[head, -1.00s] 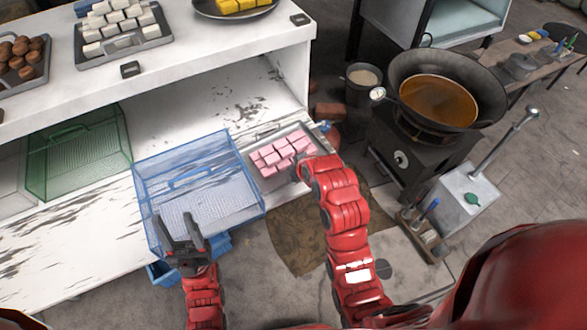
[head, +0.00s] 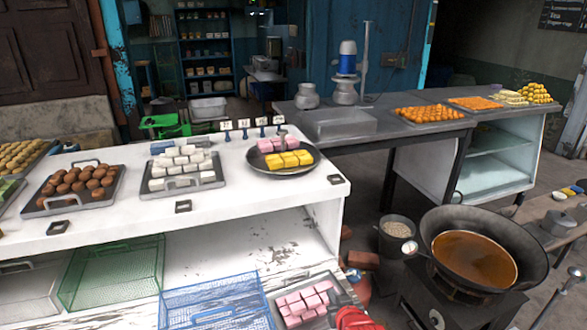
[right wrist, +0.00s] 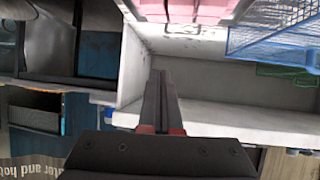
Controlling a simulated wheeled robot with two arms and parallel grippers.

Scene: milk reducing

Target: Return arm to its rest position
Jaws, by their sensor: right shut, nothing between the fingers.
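My right arm's red part (head: 355,317) shows at the bottom edge of the head view, beside the tray of pink sweets (head: 304,300). The right gripper's fingers are hard to make out there. In the right wrist view the right gripper (right wrist: 161,75) is shut, its two dark fingers together with nothing between them. That view looks upside down, with the pink sweets' tray (right wrist: 185,20) at the top edge, apart from the fingertips. My left gripper is out of view.
A blue wire basket (head: 215,303) and a green one (head: 112,272) stand on the lower shelf. A wok (head: 480,250) of brown liquid sits on a stove at right. The white counter (head: 110,222) carries sweet trays and a plate of yellow and pink pieces (head: 282,172).

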